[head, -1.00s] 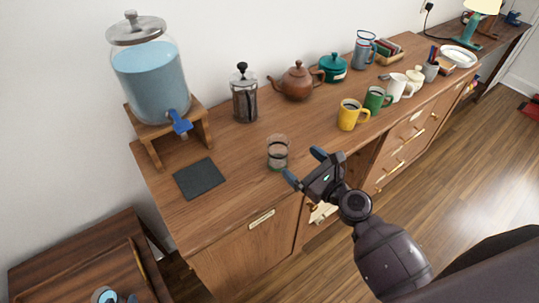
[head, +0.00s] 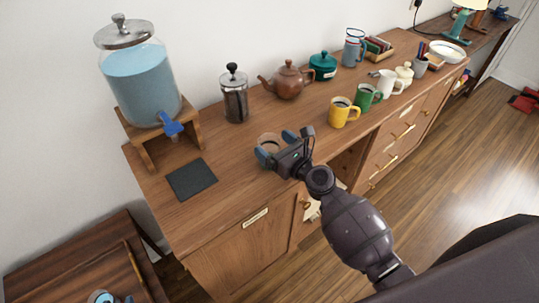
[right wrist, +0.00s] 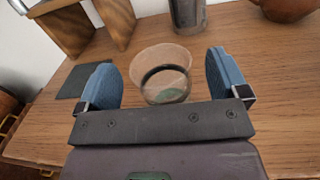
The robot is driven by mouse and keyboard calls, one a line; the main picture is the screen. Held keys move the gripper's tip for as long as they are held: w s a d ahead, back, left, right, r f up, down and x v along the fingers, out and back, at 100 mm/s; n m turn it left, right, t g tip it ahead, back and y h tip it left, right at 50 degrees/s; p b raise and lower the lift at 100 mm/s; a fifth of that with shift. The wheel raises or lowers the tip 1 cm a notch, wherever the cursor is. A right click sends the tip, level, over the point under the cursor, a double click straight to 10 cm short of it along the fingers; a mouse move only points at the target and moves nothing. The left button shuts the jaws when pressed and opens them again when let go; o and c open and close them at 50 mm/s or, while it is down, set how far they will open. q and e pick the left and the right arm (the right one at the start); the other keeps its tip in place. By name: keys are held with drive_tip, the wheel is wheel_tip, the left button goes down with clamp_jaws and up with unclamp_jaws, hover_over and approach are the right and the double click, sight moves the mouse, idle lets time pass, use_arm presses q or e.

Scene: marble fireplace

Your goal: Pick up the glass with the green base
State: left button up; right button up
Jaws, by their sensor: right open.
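The glass (right wrist: 161,76) is clear with a dark band and a green base, and stands upright on the wooden sideboard in the right wrist view. In the head view only its upper part (head: 269,141) shows, as my gripper hides the rest. My right gripper (head: 278,143) is open, with its blue fingertips on either side of the glass. In the right wrist view the gripper (right wrist: 170,80) has one finger left and one right of the glass, with gaps on both sides.
A drink dispenser (head: 143,82) on a wooden stand and a dark square mat (head: 191,179) are left of the glass. A French press (head: 235,95) and brown teapot (head: 288,82) stand behind. A yellow mug (head: 342,114) and green mug (head: 367,98) stand to the right.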

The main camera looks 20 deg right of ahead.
drive_tip(key=shift+x, duration=1.5)
drive_tip(key=c, duration=1.4)
